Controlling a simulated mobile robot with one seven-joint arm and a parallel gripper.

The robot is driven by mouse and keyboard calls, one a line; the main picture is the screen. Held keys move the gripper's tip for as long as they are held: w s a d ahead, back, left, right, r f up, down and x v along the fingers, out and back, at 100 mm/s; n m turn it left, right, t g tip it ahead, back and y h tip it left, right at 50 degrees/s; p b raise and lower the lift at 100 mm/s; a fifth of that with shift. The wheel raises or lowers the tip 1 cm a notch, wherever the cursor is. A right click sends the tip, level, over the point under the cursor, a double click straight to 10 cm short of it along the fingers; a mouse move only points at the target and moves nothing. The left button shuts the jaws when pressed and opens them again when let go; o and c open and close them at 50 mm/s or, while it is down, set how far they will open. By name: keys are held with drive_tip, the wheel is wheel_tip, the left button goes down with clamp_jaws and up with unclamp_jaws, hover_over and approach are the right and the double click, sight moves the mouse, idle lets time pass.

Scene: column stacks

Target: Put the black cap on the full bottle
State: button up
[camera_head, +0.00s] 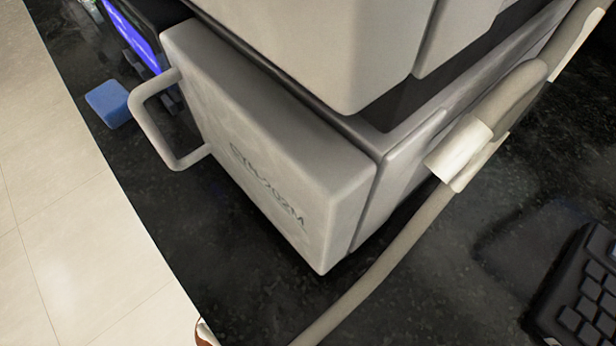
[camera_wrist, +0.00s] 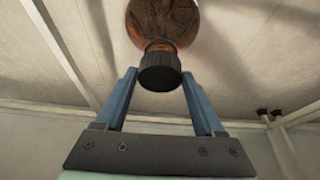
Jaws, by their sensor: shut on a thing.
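In the wrist view a black ribbed cap (camera_wrist: 160,71) lies between the tips of the blue fingers of my gripper (camera_wrist: 159,82), which is shut on it. A brown bottle (camera_wrist: 163,18) is right beyond the cap, with its narrow neck meeting the cap. I cannot tell whether the cap is seated on the neck or only lined up with it. The top of the bottle image is cut off by the frame edge, and its fill level cannot be read. My gripper, cap and bottle do not show clearly in the head view.
In the head view a large grey instrument (camera_head: 270,150) with a handle (camera_head: 150,118) fills the middle of the dark bench (camera_head: 245,318). A blue block (camera_head: 109,103) sits at the left, a black keyboard (camera_head: 585,300) at the lower right. A pale tube (camera_head: 400,243) crosses the bench.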

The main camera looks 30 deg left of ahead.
drive_tip(key=shift+f+b, duration=0.3)
drive_tip(key=shift+f, duration=0.55)
idle(0.6)
drive_tip(key=o, duration=1.3)
drive_tip(key=p+v, duration=0.7)
drive_tip(key=v, duration=0.6)
drive_tip(key=shift+s, duration=0.1)
